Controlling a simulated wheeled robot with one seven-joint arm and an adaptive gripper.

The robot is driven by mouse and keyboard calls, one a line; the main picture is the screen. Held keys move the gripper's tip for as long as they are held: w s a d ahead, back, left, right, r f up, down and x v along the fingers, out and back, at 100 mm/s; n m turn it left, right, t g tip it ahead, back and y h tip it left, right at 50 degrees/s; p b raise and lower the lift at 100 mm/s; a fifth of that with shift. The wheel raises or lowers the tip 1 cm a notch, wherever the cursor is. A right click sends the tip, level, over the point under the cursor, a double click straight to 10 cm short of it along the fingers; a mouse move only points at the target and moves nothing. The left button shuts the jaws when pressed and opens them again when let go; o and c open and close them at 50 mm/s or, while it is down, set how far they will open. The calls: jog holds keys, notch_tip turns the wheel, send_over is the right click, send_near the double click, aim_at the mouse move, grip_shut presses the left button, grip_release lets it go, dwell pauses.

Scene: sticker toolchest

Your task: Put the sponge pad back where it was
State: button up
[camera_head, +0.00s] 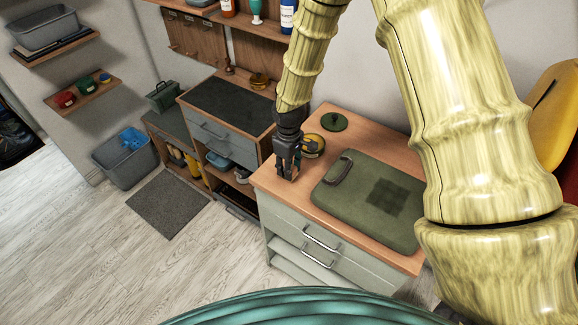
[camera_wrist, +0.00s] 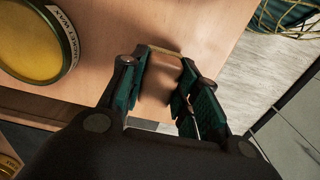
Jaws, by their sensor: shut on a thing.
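My gripper (camera_head: 287,172) is over the left part of the wooden cabinet top (camera_head: 268,183), close above it or touching it; I cannot tell which. In the wrist view the fingers (camera_wrist: 165,95) are shut on a small brownish thing with a pale tan edge (camera_wrist: 165,50), which I take to be the sponge pad. Much of it is hidden by the fingers, and it is too small to make out in the head view. An open round tin of yellow wax (camera_wrist: 35,40) is beside the gripper; it also shows in the head view (camera_head: 312,146).
A green case (camera_head: 345,205) with a handle and a dark square patch lies on the cabinet top. A round green lid (camera_head: 334,121) lies behind the tin. A lower grey drawer unit (camera_head: 215,138) stands to the left. The cabinet's front edge is near my gripper.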

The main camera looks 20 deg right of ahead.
jog(key=shift+f, duration=0.15)
jog(key=o, duration=0.9)
notch_tip(320, 180, up, 12)
jog(key=shift+r+b, duration=0.2)
jog(key=shift+b, duration=0.9)
